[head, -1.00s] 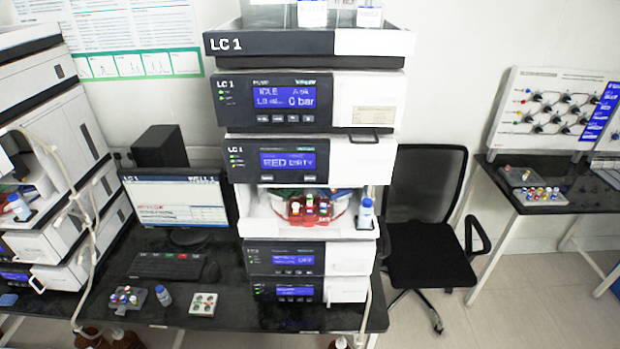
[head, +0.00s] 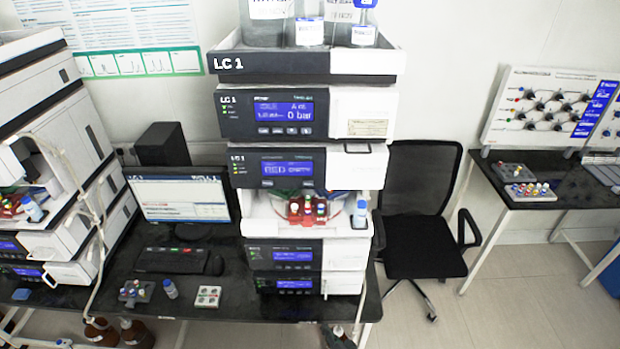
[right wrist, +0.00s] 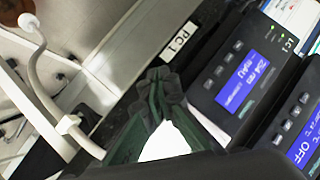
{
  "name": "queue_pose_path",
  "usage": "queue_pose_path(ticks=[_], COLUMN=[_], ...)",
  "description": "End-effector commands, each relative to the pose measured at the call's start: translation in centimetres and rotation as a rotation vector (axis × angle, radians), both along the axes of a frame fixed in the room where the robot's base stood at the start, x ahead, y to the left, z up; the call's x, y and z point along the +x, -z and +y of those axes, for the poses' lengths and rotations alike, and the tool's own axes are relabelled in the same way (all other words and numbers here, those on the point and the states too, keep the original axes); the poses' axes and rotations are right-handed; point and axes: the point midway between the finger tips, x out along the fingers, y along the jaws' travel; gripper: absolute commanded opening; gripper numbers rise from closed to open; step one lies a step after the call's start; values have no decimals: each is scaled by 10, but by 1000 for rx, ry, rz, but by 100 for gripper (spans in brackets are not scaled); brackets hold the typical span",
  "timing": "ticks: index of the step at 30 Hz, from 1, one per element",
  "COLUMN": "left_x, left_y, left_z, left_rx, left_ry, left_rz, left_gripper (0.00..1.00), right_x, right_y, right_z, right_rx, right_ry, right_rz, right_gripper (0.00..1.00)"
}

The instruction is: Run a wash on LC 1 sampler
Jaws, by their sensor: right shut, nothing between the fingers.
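The LC 1 stack stands on the dark bench, with its LC 1 sampler (head: 340,168) in the middle; the sampler's display (head: 288,168) seems to read "RED DIRTY". Below that display, the sampler's open bay holds a red rack (head: 304,214) of capped vials. A blue-capped wash vial (head: 361,213) stands at the bay's right. My right gripper (head: 338,331) is low at the bench's front edge, below the stack and apart from it. In the right wrist view its fingers (right wrist: 158,78) are shut and empty, beside a lower module's display (right wrist: 242,85). My left gripper is not in view.
A monitor (head: 182,194) and keyboard (head: 172,260) stand left of the stack. A small vial rack (head: 137,292), a loose vial (head: 170,289) and a pale tray (head: 208,296) lie at the bench front. A black chair (head: 418,225) is at the right. Brown bottles (head: 135,333) stand below.

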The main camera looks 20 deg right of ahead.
Motion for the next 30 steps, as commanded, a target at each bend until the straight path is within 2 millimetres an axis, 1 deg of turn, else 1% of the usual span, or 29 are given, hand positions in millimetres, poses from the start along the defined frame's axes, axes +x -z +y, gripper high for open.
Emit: queue_pose_path(ticks=[1,2,3,5,6,8,9,10,11,12,13,14,15,16,17,18,20,21,23,24,27,30], left_x=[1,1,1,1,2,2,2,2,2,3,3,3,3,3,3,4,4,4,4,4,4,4], left_y=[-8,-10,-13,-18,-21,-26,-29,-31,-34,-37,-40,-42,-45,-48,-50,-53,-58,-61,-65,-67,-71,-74], left_z=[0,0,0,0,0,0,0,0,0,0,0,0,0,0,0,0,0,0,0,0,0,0], left_rx=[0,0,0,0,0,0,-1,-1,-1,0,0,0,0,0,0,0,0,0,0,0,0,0], left_ry=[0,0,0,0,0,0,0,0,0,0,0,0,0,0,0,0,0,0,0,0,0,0], left_rz=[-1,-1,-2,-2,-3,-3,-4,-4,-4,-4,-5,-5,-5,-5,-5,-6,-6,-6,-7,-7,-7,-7], left_gripper=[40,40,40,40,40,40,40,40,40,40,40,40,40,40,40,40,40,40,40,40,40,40], right_x=[14,21,30,41,48,56,60,62,64,66,67,68,67,67,65,63,57,53,45,40,28,18], right_y=[-36,-55,-80,-118,-144,-183,-209,-229,-249,-275,-296,-316,-343,-363,-383,-409,-448,-472,-505,-525,-564,-588], right_z=[6,9,14,20,24,30,33,36,38,41,44,46,48,50,52,54,56,58,60,60,61,62], right_rx=[42,71,109,167,205,266,306,336,366,407,439,471,512,543,575,617,680,718,775,809,877,921], right_ry=[8,13,18,23,25,25,23,22,19,15,10,6,-2,-9,-18,-30,-49,-62,-84,-98,-130,-153], right_rz=[-48,-76,-111,-164,-198,-251,-284,-308,-332,-366,-391,-415,-447,-470,-495,-525,-568,-595,-631,-652,-694,-721], right_gripper=[0,0,0,0,0,0,0,0,0,0,0,0,0,0,0,0,0,0,0,0,0,0])
